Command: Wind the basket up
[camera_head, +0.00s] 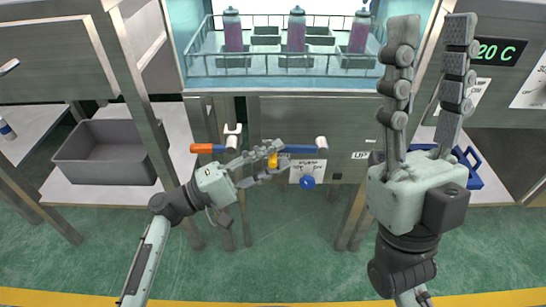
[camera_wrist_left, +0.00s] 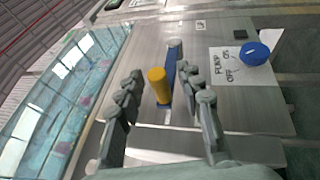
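The wire basket (camera_head: 250,62) holds several purple bottles (camera_head: 296,35) in the blue-lined tank at the back. On the cabinet front below it is a blue crank arm (camera_head: 302,149) with a white cap at its right end and a yellow grip (camera_head: 272,160) sticking out. The arm (camera_wrist_left: 171,70) and grip (camera_wrist_left: 158,87) also show in the left wrist view. My left gripper (camera_head: 275,158) is at the yellow grip, its fingers apart on either side with gaps visible in the wrist view. My right gripper (camera_head: 428,75) is open and empty, fingers pointing up.
An orange-tipped lever (camera_head: 203,148) is just left of the crank. A blue pump knob (camera_head: 307,183) with a label lies below it. A grey bin (camera_head: 105,150) stands on the left, a blue tray (camera_head: 470,170) at right behind my right gripper.

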